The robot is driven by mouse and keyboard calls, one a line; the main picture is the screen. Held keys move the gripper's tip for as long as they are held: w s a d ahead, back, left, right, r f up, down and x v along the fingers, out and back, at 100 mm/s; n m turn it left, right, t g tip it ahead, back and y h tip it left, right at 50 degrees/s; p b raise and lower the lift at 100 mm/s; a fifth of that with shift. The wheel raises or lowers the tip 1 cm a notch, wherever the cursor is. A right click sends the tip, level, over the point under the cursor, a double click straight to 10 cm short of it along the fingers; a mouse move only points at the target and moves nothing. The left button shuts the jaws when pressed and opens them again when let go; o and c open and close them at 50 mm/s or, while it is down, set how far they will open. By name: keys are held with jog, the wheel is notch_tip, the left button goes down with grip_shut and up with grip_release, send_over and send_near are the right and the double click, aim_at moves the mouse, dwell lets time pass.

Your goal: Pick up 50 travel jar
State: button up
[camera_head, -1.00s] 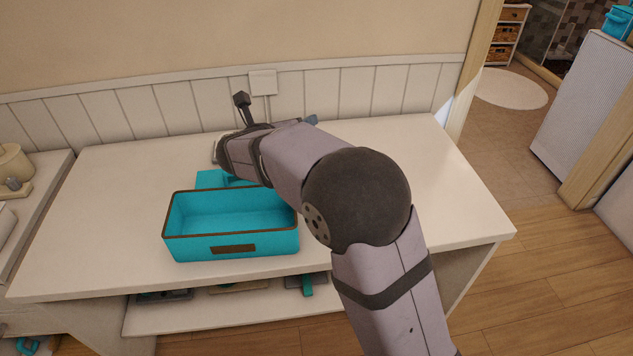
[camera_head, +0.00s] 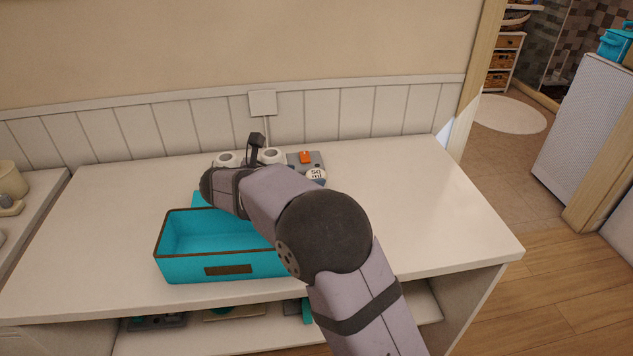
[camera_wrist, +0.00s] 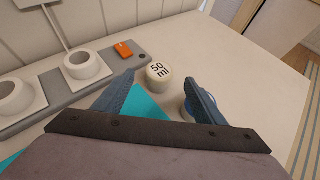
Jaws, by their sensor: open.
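The 50 travel jar (camera_wrist: 158,75) is a small round cream jar with "50 ml" printed on its lid. In the wrist view it stands just beyond and between the open fingers of my gripper (camera_wrist: 160,93), touching neither as far as I can see. My gripper's fingers are mostly hidden behind the arm in that view. The jaws are apart and hold nothing.
A grey tray (camera_wrist: 104,72) with two white holders and an orange block (camera_wrist: 124,50) lies behind the jar. A teal open box (camera_head: 180,266) stands at the front left on the white table (camera_head: 430,190). Something blue lies by the right finger. The table's right side is clear.

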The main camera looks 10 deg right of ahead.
aim_at(317, 174)
jog(key=shift+x, duration=2.4)
jog(key=shift+c, duration=0.3)
jog(key=c, duration=1.1)
jog(key=shift+r, duration=0.15)
notch_tip(317, 174, up, 10)
jog(key=p, duration=0.1)
